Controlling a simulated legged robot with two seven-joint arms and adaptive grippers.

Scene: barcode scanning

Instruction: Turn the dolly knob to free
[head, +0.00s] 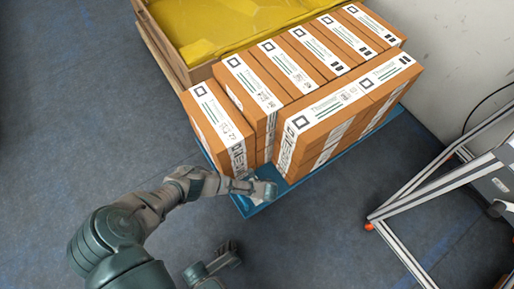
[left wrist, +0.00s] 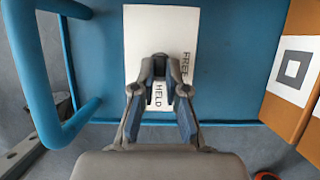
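The dolly (head: 272,203) is blue and carries stacked boxes. In the left wrist view a white plate (left wrist: 140,28) on the blue deck (left wrist: 232,95) bears the words FREE and HELD. A small dark grey knob (left wrist: 160,66) sits on the plate, mostly covered by my fingers. My left gripper (head: 268,190) is at the dolly's near corner. In the left wrist view my left gripper (left wrist: 160,82) has its fingertips drawn in around the knob, apparently closed on it. HELD shows between the fingers and FREE to their right.
Orange-brown boxes (head: 340,120) stand on the dolly, close to my left gripper. A yellow-lined crate (head: 190,72) is behind them. A blue handle bar (left wrist: 30,70) rises at the left wrist view's left. A metal frame (head: 405,205) stands at right. Floor between is clear.

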